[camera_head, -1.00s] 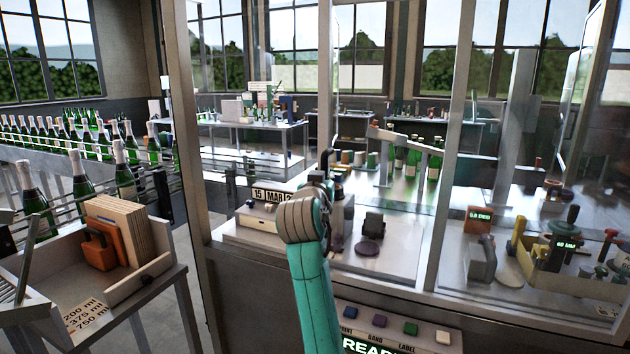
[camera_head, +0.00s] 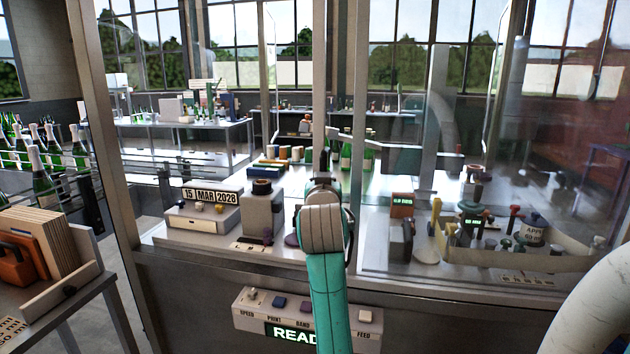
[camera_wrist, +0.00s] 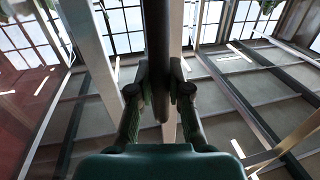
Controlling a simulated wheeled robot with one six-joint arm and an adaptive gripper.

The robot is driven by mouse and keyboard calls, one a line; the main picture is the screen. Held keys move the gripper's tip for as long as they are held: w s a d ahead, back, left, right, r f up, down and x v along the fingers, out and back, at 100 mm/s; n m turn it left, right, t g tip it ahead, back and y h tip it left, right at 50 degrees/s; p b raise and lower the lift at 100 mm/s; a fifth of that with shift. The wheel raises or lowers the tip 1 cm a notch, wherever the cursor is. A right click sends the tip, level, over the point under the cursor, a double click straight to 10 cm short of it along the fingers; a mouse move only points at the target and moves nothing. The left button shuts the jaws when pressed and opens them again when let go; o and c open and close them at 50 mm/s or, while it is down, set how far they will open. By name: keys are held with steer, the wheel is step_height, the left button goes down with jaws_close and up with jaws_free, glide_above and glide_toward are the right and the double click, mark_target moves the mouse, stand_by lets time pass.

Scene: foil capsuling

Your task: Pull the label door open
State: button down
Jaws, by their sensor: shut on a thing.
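My gripper (camera_wrist: 160,88) is shut on a dark upright bar, the door handle (camera_wrist: 159,45), which runs between its two fingers in the wrist view. A pale upright of the door frame (camera_wrist: 178,25) stands right behind the handle. In the head view my wrist hides most of the fingers and the grip. The label door (camera_head: 320,80) shows there as a slim upright stile above my wrist, with clear glass that is hard to make out. I cannot tell how far the door stands open.
Behind the frame are a date box (camera_head: 200,215), a grey device (camera_head: 262,212) and a yellow tool bin (camera_head: 520,252). A button panel (camera_head: 270,312) is on the front below. A crate with boards (camera_head: 60,262) stands at left, and bottles (camera_head: 45,185) line up behind it.

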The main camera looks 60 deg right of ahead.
steer(key=c, duration=1.1)
jaws_free()
steer(key=v, duration=0.7)
steer(key=shift+s, duration=0.15)
steer(key=shift+a, duration=0.15)
steer(key=shift+f, duration=0.1)
